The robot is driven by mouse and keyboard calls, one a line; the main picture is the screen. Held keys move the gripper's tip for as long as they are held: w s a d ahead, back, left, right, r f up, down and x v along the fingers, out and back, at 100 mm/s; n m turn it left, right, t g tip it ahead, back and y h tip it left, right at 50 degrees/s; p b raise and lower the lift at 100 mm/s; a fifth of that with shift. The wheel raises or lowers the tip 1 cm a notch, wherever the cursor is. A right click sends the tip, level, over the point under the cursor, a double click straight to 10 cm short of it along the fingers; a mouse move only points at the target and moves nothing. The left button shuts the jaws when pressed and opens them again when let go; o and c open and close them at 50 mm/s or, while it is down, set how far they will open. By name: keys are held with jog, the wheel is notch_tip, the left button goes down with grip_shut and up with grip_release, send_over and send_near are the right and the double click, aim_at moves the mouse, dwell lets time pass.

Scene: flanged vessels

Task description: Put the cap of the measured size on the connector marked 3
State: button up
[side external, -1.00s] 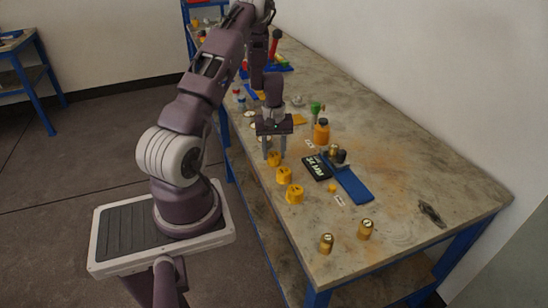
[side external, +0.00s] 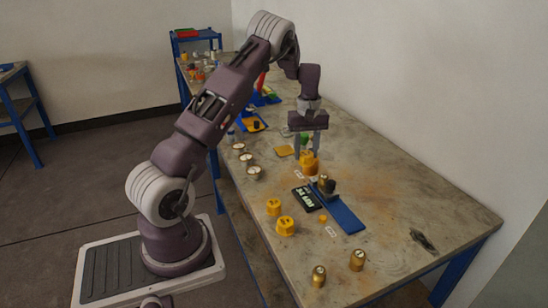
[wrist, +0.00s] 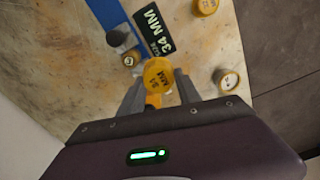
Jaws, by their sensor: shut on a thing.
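My gripper (side external: 310,152) is shut on a yellow cap (side external: 306,158), whose round top shows between the fingers in the wrist view (wrist: 157,74). Its size print ends in MM; the number is too blurred to read. The held cap is at the orange bottle-like vessel (side external: 313,170); I cannot tell whether they touch. Two other yellow caps (side external: 273,206) (side external: 285,225) stand on the bench. A black display (wrist: 155,28) reads 34 MM and lies beside the blue gauge bar (side external: 343,217). No connector marking 3 is legible.
Several white-topped round pieces (side external: 254,173) stand along the bench's left edge. Two brass cylinders (side external: 319,275) (side external: 357,260) stand near the front. A dark tool (side external: 422,240) lies at the right. The bench between the gauge bar and that tool is clear.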

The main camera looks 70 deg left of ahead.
send_over(323, 176)
jog(key=shift+a+r, duration=0.1)
jog(key=shift+r, duration=0.1)
jog(key=shift+f, duration=2.3)
jog(key=shift+f, duration=1)
jog(key=o, duration=1.4)
